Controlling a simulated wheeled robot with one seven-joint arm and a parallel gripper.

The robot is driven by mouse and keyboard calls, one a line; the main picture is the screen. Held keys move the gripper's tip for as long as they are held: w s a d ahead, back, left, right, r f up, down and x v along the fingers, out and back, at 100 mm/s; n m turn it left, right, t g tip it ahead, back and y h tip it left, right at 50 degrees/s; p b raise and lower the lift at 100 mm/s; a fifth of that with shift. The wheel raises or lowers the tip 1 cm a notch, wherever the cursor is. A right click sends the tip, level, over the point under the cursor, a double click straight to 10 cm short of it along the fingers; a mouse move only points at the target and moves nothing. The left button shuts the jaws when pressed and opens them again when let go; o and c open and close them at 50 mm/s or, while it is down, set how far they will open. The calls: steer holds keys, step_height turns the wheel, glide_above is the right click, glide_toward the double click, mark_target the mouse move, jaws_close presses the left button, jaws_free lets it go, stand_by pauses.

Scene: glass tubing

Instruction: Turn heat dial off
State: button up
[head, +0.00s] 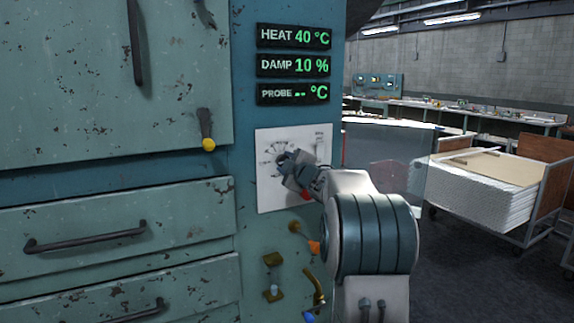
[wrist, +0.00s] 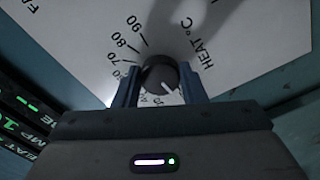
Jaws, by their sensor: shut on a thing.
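The heat dial (wrist: 158,70) is a dark round knob with a white pointer mark. In the wrist view its mark points down and right. It sits on a white panel (wrist: 70,40) printed with HEAT °C and scale numbers, of which 70, 80 and 90 are readable. My gripper (wrist: 158,88) has its two blue fingers on either side of the dial, shut on it. In the head view my gripper (head: 289,162) reaches the white panel (head: 266,190) and mostly hides the dial. The heat display (head: 294,37) reads 40 °C.
Below it the damp display (head: 294,65) reads 10 % and the probe display (head: 294,93) shows dashes. A brass lever (head: 315,286) and other fittings lie below the panel. Drawers (head: 120,235) fill the left. A loaded cart (head: 490,185) stands at right.

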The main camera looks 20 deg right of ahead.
steer(key=o, duration=1)
steer(key=s, duration=0.4)
steer(key=s+b, duration=0.1)
steer(key=s, duration=0.8)
steer(key=shift+s+d+b, duration=0.25)
steer(key=shift+s+b, duration=0.15)
